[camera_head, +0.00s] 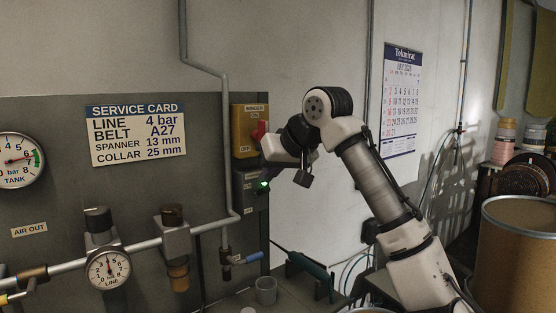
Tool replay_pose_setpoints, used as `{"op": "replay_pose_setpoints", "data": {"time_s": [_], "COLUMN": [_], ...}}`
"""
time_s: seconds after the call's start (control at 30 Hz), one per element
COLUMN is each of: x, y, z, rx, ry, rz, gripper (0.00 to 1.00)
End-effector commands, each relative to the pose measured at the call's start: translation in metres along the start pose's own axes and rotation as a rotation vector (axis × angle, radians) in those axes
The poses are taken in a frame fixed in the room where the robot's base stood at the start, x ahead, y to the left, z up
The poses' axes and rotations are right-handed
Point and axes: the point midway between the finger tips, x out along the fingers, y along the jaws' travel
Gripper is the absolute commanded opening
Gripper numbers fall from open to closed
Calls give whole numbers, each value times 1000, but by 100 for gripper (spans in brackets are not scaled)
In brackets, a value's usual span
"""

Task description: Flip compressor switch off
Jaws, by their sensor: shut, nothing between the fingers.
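A yellow switch box (243,146) is mounted at the right edge of the grey panel. It has a label on top that looks like "WINDER", with ON marked above and OFF below. Its red handle (258,131) sticks out at the right side, between the two marks; its exact position is hard to tell. My gripper (266,150) is shut and empty, just below and right of the red handle; whether it touches is unclear. Below the box is a smaller dark unit with a lit green lamp (263,185). Its label is too small to read.
A grey pipe (227,150) runs down just left of the switch box. The panel holds a tank gauge (18,160), a line gauge (108,269) and a service card (138,135). A drum (520,250) stands right.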

Motion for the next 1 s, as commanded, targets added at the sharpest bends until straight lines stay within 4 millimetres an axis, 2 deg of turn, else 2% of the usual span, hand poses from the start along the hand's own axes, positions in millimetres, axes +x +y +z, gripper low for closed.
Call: {"op": "replay_pose_setpoints", "data": {"time_s": [0.17, 1.0], "x": [7, 8], "y": [0, 1], "z": [0, 7], "rx": [0, -5], "ry": [0, 85], "rz": [0, -17], "gripper": [0, 0]}}
